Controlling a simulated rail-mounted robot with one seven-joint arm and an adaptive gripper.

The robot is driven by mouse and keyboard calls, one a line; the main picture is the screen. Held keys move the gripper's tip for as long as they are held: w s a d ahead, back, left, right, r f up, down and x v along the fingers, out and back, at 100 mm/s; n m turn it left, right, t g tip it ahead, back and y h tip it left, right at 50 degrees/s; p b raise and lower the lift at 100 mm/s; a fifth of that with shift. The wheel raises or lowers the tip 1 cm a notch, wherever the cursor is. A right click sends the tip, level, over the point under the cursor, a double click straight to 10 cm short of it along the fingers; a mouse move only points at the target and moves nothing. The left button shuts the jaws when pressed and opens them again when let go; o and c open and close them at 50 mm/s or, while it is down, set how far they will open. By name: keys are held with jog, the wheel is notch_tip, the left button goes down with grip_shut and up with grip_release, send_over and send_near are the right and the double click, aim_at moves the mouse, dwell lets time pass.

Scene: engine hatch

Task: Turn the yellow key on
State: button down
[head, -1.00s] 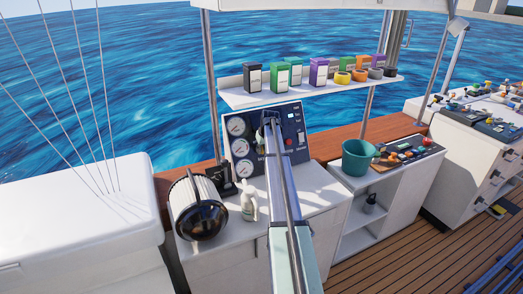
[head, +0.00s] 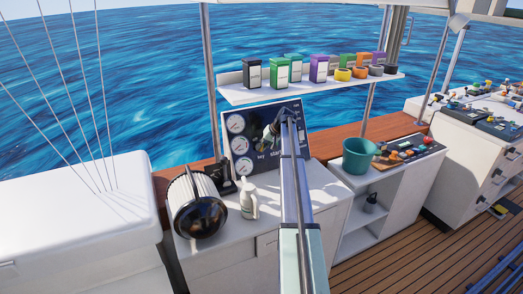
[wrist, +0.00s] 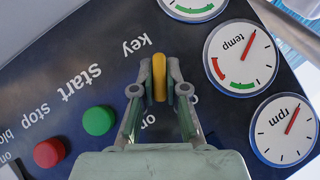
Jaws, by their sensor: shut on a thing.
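The yellow key (wrist: 159,80) is on a dark instrument panel (wrist: 60,90). In the wrist view my gripper (wrist: 160,77) has one finger on each side of the key and is shut on it. The key stands upright in that picture, near the "key" label. An "on" label is partly visible below it. The gripper hides part of the lettering around the key. In the head view the gripper (head: 272,131) is at the panel (head: 240,155), and the key itself is hard to make out.
A green button (wrist: 98,120) and a red button (wrist: 49,153) are beside the key. Temp (wrist: 236,58) and rpm (wrist: 284,130) gauges are on its other side. A shelf (head: 310,88) with boxes hangs above the panel. A white bottle (head: 249,202) stands on the counter below.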

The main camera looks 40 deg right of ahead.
jog(key=m+t+y+b, duration=0.1)
jog(key=m, duration=0.1)
jog(key=m+t+y+b, duration=0.1)
jog(key=y, duration=0.1)
jog(key=shift+s+d+f+m+t, duration=0.1)
jog(key=shift+f+m+t, duration=0.05)
jog(key=shift+m+t, duration=0.2)
dwell(0.3)
jog(key=c, duration=1.2)
grip_release()
jog(key=v, duration=1.2)
